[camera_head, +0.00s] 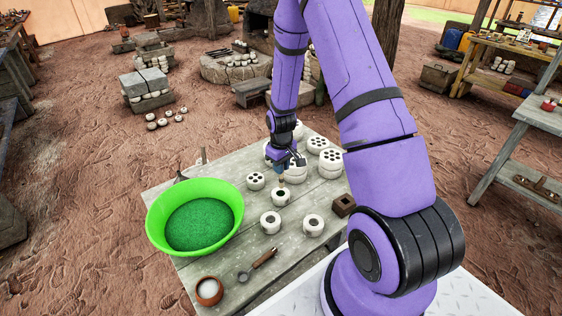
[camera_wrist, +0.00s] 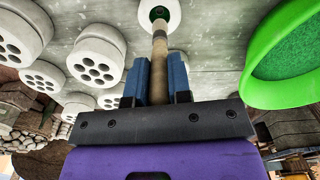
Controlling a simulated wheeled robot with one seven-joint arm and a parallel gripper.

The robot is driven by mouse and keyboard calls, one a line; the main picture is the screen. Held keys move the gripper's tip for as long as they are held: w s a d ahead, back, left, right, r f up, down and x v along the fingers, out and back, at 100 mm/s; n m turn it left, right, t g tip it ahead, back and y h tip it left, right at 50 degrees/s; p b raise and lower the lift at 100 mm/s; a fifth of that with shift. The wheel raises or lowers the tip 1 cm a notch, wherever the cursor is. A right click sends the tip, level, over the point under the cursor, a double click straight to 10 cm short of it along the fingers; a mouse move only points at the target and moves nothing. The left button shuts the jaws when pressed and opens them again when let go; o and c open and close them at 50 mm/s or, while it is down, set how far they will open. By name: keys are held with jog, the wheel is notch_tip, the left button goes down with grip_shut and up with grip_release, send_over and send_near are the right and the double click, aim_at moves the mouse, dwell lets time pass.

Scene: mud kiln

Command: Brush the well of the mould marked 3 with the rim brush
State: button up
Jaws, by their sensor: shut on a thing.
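My gripper (camera_head: 283,172) is shut on a brush with a pale wooden handle (camera_wrist: 159,70); it also shows in the wrist view (camera_wrist: 160,88) with its blue fingers on either side of the handle. The brush points down at a round white mould (camera_head: 281,203), whose rim also shows in the wrist view (camera_wrist: 146,22). The brush's far end is at the mould's well; I cannot tell whether it touches. Two similar white moulds, one at front left (camera_head: 270,230) and one at front right (camera_head: 314,232), stand nearer on the table. I cannot read any number on them.
A green basin (camera_head: 237,199) with green contents stands on the table (camera_head: 235,265) at left. White pieces with several holes (camera_head: 255,181) stand behind. A small brown bowl (camera_head: 208,300), a wooden-handled tool (camera_head: 264,258) and a brown box (camera_head: 344,204) lie nearer.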

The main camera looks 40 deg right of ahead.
aim_at(282, 181)
jog(key=shift+f, duration=2.85)
jog(key=shift+d, duration=0.1)
